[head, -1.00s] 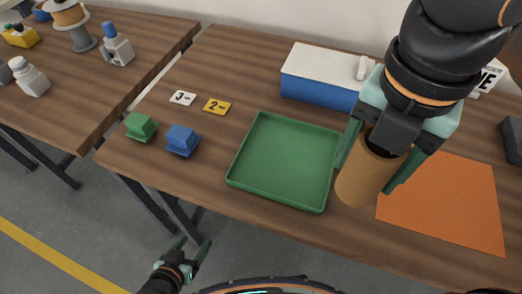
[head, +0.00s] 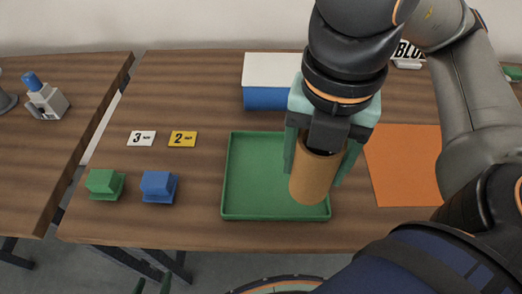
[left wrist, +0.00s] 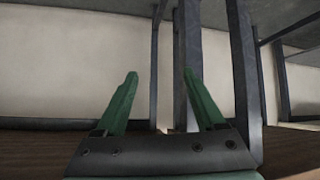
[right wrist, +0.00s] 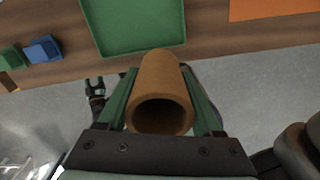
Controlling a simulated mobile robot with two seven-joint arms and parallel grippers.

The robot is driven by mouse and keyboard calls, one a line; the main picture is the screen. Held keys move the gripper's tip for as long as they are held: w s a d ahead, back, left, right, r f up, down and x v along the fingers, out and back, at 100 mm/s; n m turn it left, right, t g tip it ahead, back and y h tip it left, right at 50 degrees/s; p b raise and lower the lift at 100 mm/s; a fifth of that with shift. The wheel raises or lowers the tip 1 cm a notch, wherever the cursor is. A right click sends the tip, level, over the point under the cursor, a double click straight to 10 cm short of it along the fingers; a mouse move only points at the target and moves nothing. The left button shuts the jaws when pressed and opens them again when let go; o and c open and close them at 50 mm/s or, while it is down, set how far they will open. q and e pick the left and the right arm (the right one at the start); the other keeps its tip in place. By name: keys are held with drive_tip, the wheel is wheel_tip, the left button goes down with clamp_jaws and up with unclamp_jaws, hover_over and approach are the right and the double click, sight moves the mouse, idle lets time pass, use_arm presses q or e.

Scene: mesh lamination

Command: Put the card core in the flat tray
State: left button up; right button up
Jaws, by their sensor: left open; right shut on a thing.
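The card core is a brown hollow tube (head: 314,180), also seen end-on in the right wrist view (right wrist: 160,88). My right gripper (head: 318,165) is shut on it, one finger on each side. In the head view the core overlaps the right part of the green flat tray (head: 258,209); it appears held above the tray, though the exact height cannot be told. The tray looks empty, and its right part is hidden by the core and gripper. It also shows in the right wrist view (right wrist: 130,30). My left gripper (left wrist: 158,85) is open and empty, low near the table's legs.
A blue box with a white lid (head: 270,98) stands behind the tray. An orange sheet (head: 403,165) lies to the right. A second table (head: 60,150) is further left.

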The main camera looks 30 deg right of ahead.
drive_tip(key=w+f, duration=0.4)
drive_tip(key=w+f+b, duration=0.1)
drive_tip(key=w+f, duration=0.3)
drive_tip(key=w+a+f+b, duration=0.1)
drive_tip(key=w+f, duration=0.3)
use_arm(q)
drive_tip(key=shift+s+f, duration=0.15)
drive_tip(key=shift+f, duration=0.45)
use_arm(e)
drive_tip(key=shift+f, duration=0.1)
drive_tip(key=shift+f+b, duration=0.25)
drive_tip(key=shift+b, duration=0.1)
drive_tip(key=o, duration=1.3)
drive_tip(key=shift+r, duration=0.1)
drive_tip(key=shift+o, duration=0.8)
use_arm(q)
drive_tip(key=shift+s+f, duration=0.2)
drive_tip(key=shift+f, duration=0.15)
use_arm(e)
drive_tip(key=shift+o, duration=0.3)
